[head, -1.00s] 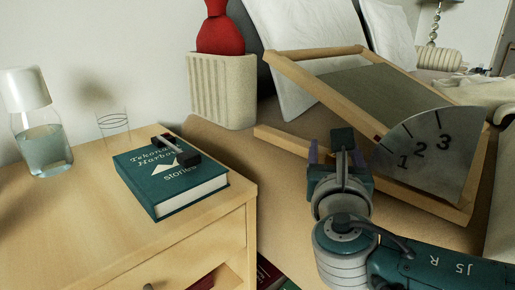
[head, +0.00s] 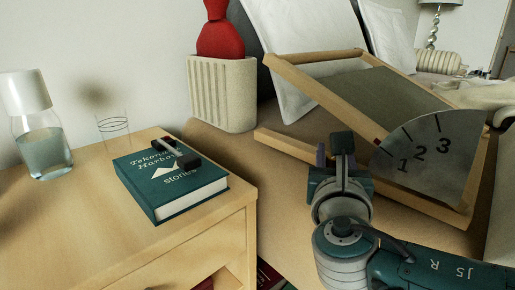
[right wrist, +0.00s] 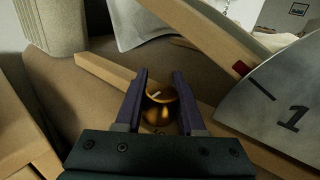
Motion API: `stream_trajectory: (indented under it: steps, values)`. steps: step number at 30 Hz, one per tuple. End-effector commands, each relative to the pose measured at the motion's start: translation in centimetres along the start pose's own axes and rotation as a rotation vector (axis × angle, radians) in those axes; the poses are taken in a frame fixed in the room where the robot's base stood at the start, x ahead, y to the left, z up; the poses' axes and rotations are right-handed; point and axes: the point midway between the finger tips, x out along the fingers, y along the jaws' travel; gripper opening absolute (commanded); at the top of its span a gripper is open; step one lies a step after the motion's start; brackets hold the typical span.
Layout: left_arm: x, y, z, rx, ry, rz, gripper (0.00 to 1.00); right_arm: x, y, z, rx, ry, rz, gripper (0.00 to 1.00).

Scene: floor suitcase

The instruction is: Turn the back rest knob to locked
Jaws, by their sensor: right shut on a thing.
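The brass-coloured knob (right wrist: 160,108) shows between the purple fingers of my right gripper (right wrist: 160,80) in the right wrist view. A short pale mark is on its top; small marks below it are too small to read. The fingers are shut on the knob from both sides. In the head view my right gripper (head: 338,155) hides the knob. The back rest (head: 385,95) is a wooden frame with a grey-green panel, standing tilted. A grey plate (head: 450,165) numbered 1, 2, 3 is at its side, with a red mark on the frame near 1. My left gripper is out of view.
A wooden nightstand (head: 85,235) stands at the left with a teal book (head: 170,195), a dark small object on the book, a carafe (head: 42,140) and a glass. A ribbed beige box (head: 222,95) holding a red item stands behind.

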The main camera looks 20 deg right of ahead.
Motion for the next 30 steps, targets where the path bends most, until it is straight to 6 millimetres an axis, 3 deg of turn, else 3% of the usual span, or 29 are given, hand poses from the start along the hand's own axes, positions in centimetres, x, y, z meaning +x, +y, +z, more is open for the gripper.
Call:
stream_trajectory:
  steps: [8, 17, 23, 30]
  values:
    - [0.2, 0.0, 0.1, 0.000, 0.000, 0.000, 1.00, 0.1, -0.1, 0.0, 0.002, 0.000, -0.044, 0.00]
    - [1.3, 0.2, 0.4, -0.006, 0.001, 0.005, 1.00, 0.0, -0.5, -0.3, 0.003, 0.009, -0.237, 0.00]
    - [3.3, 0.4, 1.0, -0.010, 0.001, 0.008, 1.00, -0.1, -1.0, -0.6, 0.003, 0.015, -0.423, 0.00]
    - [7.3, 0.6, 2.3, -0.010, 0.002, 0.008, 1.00, -0.5, -1.6, -1.0, 0.002, 0.023, -0.652, 0.00]
